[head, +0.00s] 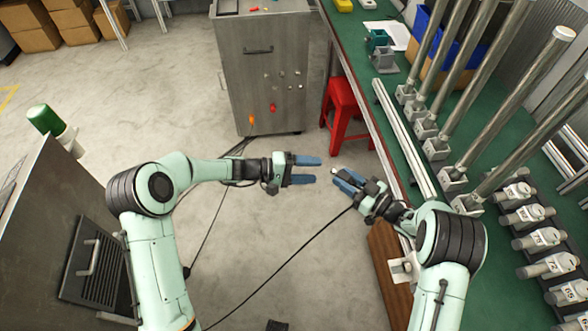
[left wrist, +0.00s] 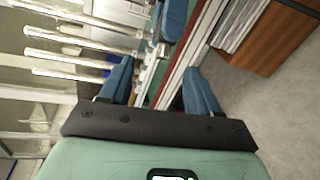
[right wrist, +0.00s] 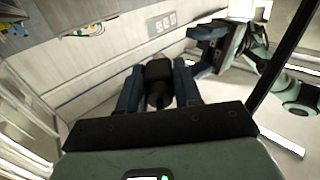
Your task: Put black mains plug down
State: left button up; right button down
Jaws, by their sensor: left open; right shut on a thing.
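My right gripper (head: 342,178) is shut on the black mains plug, in mid-air over the floor beside the green bench. The black plug (right wrist: 158,80) shows between the blue fingers in the right wrist view. In the head view the plug is mostly hidden by the fingers. A black cable (head: 290,258) runs from near the right gripper down to the lower left. My left gripper (head: 318,170) is open and empty, its fingers pointing towards the right gripper with a small gap between them. It also shows in the right wrist view (right wrist: 208,48).
The green bench (head: 408,140) along the right carries metal tubes (head: 515,90) and several grey numbered fittings (head: 537,238). A red stool (head: 345,108) and a grey metal cabinet (head: 268,75) stand ahead. Another cabinet (head: 75,235) is at left. The floor (head: 265,215) between is mostly clear.

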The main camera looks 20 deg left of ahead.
aim_at(332, 171)
pick_arm(q)
jog(key=x, duration=0.6)
jog(key=shift+w+d, duration=0.1)
jog(key=shift+d, duration=0.2)
jog(key=c, duration=1)
jog(key=o, duration=1)
